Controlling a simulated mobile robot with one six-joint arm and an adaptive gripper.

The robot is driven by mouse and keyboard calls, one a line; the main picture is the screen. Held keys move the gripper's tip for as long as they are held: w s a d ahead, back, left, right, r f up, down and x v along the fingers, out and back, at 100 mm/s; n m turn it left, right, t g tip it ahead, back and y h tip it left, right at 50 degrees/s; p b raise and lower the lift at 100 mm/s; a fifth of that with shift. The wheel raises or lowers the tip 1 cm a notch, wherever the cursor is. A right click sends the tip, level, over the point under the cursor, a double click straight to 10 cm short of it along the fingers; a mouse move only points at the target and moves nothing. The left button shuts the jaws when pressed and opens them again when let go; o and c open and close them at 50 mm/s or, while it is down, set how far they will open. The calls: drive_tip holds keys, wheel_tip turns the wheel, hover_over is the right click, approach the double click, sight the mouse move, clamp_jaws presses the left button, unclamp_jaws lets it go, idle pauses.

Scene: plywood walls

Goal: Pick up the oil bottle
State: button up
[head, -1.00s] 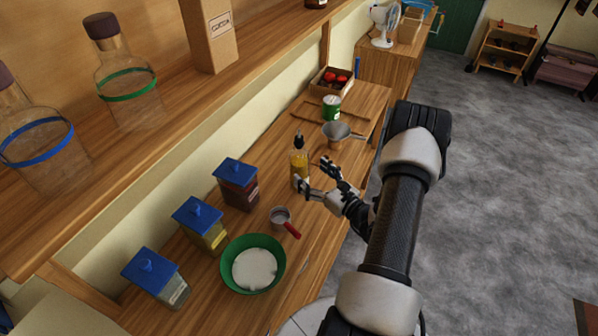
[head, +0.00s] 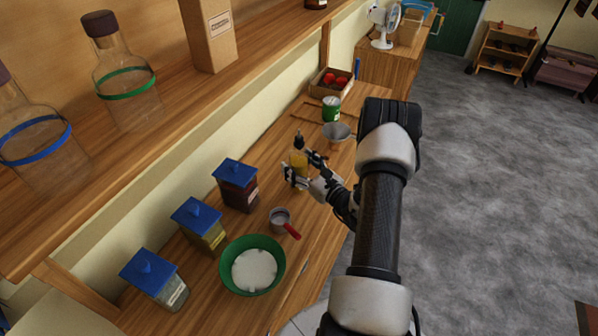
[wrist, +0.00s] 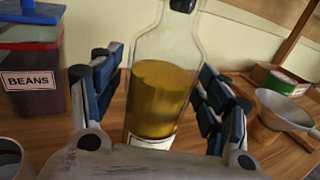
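The oil bottle (head: 299,160) is clear glass with yellow oil and a dark cap, upright on the wooden counter. My gripper (head: 302,167) is at the bottle, its fingers on either side of it. In the wrist view the bottle (wrist: 163,85) stands between the two open fingers of my gripper (wrist: 160,100). A gap shows on the left side; the right finger is close to the glass, and I cannot tell whether it touches. The bottle's base is hidden behind my gripper's palm.
A jar marked BEANS (wrist: 32,75) with a blue lid (head: 236,172) stands left of the bottle. A metal funnel (head: 336,133) and a green can (head: 331,108) stand behind. A red-handled cup (head: 281,219) and green bowl (head: 278,285) are nearer. A shelf (head: 150,150) overhangs at left.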

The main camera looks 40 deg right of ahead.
drive_tip(key=shift+r, duration=0.1)
drive_tip(key=c, duration=1.4)
drive_tip(key=shift+o, duration=0.2)
drive_tip(key=shift+r, duration=0.1)
